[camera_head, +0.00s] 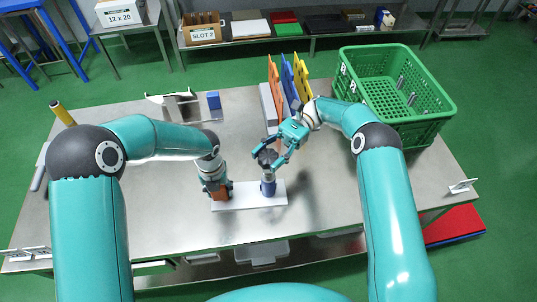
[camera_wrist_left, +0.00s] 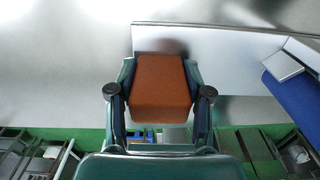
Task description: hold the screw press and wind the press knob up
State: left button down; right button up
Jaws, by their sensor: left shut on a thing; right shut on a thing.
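The screw press has a white base plate (camera_head: 240,197) on the steel table, with a blue upright post (camera_head: 268,186) near its right end and a brown block (camera_head: 219,194) at its left end. A dark press knob (camera_head: 267,157) tops the post. My left gripper (camera_head: 217,188) is shut on the brown block, which shows between its fingers in the left wrist view (camera_wrist_left: 162,90). The plate (camera_wrist_left: 228,70) and blue post (camera_wrist_left: 297,80) also show there. My right gripper (camera_head: 269,158) is shut on the knob, its fingers on either side.
Orange, blue and yellow upright panels (camera_head: 289,80) stand behind the right gripper. A green crate (camera_head: 410,128) sits at the table's back right. The table front right is mostly clear.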

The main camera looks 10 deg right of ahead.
jog(key=o, duration=1.2)
jog(key=shift+m+t+y, duration=0.3)
jog(key=shift+t, duration=0.1)
